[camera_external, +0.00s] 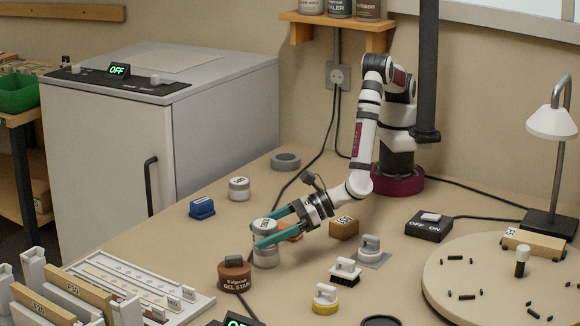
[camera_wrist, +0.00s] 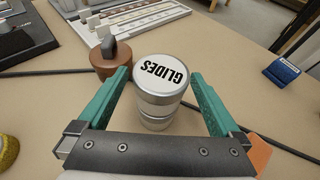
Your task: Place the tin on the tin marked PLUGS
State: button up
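A silver tin with a white lid marked GLIDES (camera_wrist: 162,76) stands upright on top of another silver tin (camera_wrist: 155,118) in the wrist view. The stack also shows in the external view, with its upper tin (camera_external: 265,228) and lower tin (camera_external: 266,258). The lower tin's lid is covered, so its marking is hidden. My gripper (camera_external: 264,228) has its teal fingers on either side of the upper tin. In the wrist view my gripper (camera_wrist: 160,75) seems to leave a thin gap on each side. Another white-lidded tin (camera_external: 239,189) stands apart behind, its label too small to read.
A brown GEL STAIN pot (camera_external: 234,276) stands close in front of the stack.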

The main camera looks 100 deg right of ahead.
jog(key=shift+s+r, duration=0.25)
jog(key=shift+r, duration=0.05)
jog(key=v, duration=1.1)
jog(key=w+d+r+m+g+h, duration=0.1)
jog(key=d+r+m+g+h, duration=0.25)
jog(key=d+m, duration=0.6)
jog(key=w+d+r+m+g+h, duration=0.15)
jog(key=d+r+m+h, duration=0.3)
jog(key=d, duration=0.95)
jog(key=s+d+r+m+g, duration=0.3)
jog(key=s+d+m+g, duration=0.35)
jog(key=d+m, duration=0.35)
jog(key=s+a+m+g+y, duration=0.1)
jog(key=s+m+g+y, duration=0.1)
jog(key=s+m+y, duration=0.7)
jog(key=s+m, duration=0.7)
jog(key=m, duration=0.1)
jog(key=shift+s+a+r+m+y, duration=0.15)
jog(key=shift+s+r+m+y, duration=0.15)
jog(key=shift+r+y, duration=0.1)
